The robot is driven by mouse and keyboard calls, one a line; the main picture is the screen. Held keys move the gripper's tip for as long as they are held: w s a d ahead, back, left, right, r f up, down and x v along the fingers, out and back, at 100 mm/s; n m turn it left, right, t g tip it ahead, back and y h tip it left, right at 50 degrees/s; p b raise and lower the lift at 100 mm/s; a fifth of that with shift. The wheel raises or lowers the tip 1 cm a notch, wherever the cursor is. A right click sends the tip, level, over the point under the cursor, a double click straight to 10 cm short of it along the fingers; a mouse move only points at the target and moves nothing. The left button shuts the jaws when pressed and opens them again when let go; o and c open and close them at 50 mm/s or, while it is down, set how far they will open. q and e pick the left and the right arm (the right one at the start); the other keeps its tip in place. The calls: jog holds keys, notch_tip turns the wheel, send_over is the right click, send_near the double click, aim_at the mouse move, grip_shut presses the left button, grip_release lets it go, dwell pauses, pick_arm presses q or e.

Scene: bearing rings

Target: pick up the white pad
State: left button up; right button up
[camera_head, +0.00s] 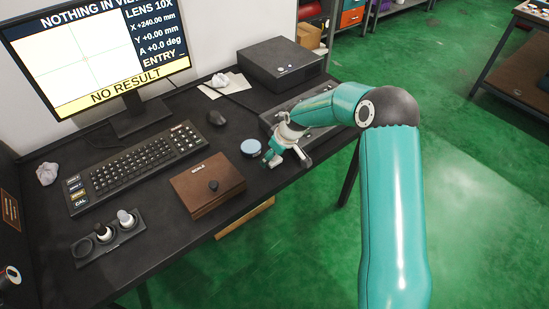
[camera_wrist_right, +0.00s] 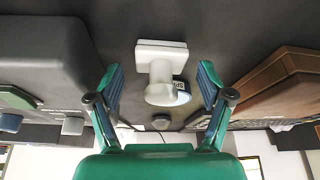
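No flat item is clearly a white pad. In the right wrist view a white piece (camera_wrist_right: 161,49) with a flat rectangular end and a round stem stands between my right gripper's fingers (camera_wrist_right: 160,72). The fingers are spread, with a gap to it on each side. In the head view my right gripper (camera_head: 285,158) is low over the desk, and its wrist hides part of what is there. A round disc (camera_head: 250,147) with a pale blue top lies just left of it. In the wrist view a blue-edged part (camera_wrist_right: 182,92) shows behind the white stem. My left gripper is out of view.
A black device (camera_head: 280,65) stands behind. A mouse (camera_head: 216,118), keyboard (camera_head: 135,168), holder with two small items (camera_head: 108,238) and monitor (camera_head: 95,45) occupy the desk's left.

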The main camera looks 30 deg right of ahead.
jog(key=c, duration=1)
jog(key=shift+r, duration=0.15)
notch_tip(320, 180, up, 20)
